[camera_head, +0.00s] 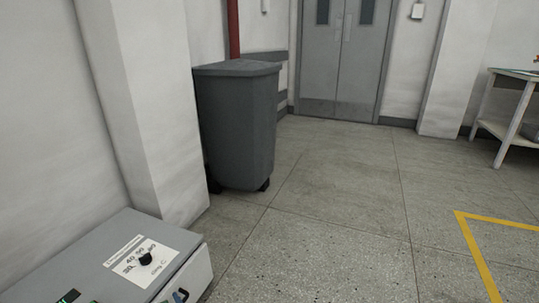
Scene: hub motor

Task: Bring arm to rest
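Neither of my arms shows in the head view, and neither gripper is in sight. Their state and what they might hold cannot be seen.
A grey box with a black dial (146,259) stands at the lower left by the wall. A dark grey wheeled bin (238,125) stands behind it. Grey double doors (343,60) are at the back. A white table (487,105) is at right, near yellow floor tape (474,246). The middle floor is clear.

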